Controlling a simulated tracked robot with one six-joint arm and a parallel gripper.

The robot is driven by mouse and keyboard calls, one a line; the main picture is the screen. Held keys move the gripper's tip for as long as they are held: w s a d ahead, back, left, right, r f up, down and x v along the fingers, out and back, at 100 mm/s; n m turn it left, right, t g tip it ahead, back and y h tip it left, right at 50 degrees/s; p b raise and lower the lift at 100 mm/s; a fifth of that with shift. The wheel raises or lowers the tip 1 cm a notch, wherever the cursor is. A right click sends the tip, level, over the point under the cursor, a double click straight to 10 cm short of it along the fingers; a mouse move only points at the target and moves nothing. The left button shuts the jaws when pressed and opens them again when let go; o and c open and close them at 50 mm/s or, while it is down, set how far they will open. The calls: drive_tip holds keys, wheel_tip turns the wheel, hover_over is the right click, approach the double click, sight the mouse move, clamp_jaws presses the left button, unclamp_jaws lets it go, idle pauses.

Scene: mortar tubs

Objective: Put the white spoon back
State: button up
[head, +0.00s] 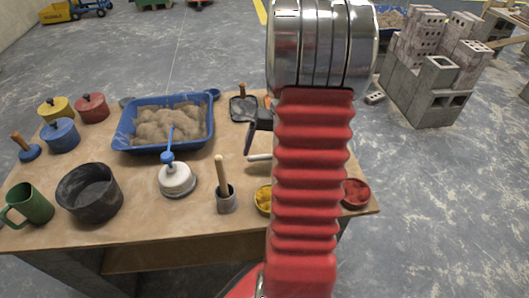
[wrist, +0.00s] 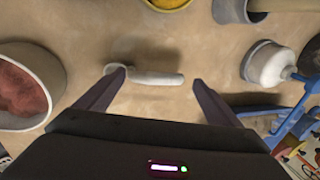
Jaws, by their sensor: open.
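The white spoon (wrist: 150,79) lies flat on the tan tabletop in the wrist view, its rounded end to the left. My gripper (wrist: 158,84) is open, with one dark finger toward each end of the spoon and nothing held. In the head view, a short part of the spoon (head: 259,157) shows left of my red arm, which hides the rest. One dark finger of my gripper (head: 251,135) shows above it there.
A bowl of yellow powder (head: 263,200), a bowl of red powder (head: 355,193), a grey cup with a wooden handle (head: 226,203) and a white lidded pot with a blue handle (head: 177,182) stand nearby. A blue tub of sand (head: 122,138) stands behind.

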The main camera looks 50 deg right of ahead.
drive_tip(key=v, duration=1.2)
drive_tip(key=w+a+r+n+h, duration=0.1)
drive_tip(key=a+r+n, duration=0.15)
drive_tip(key=a, duration=0.65)
drive_tip(key=w+a+r+n+h, duration=0.1)
drive_tip(key=a+r, duration=0.3)
drive_tip(key=a, duration=0.5)
drive_tip(key=s+a+n+t, duration=0.1)
drive_tip(key=s+a+n, duration=0.1)
drive_tip(key=a, duration=0.7)
drive_tip(key=s+a+r+n+t, duration=0.1)
drive_tip(key=s+a+n+t, duration=0.1)
drive_tip(key=s+a, duration=0.3)
drive_tip(key=a, duration=0.3)
drive_tip(key=shift+s+a+t, duration=0.3)
drive_tip(key=shift+a, duration=0.1)
drive_tip(key=shift+n, duration=0.25)
drive_tip(key=shift+c, duration=0.2)
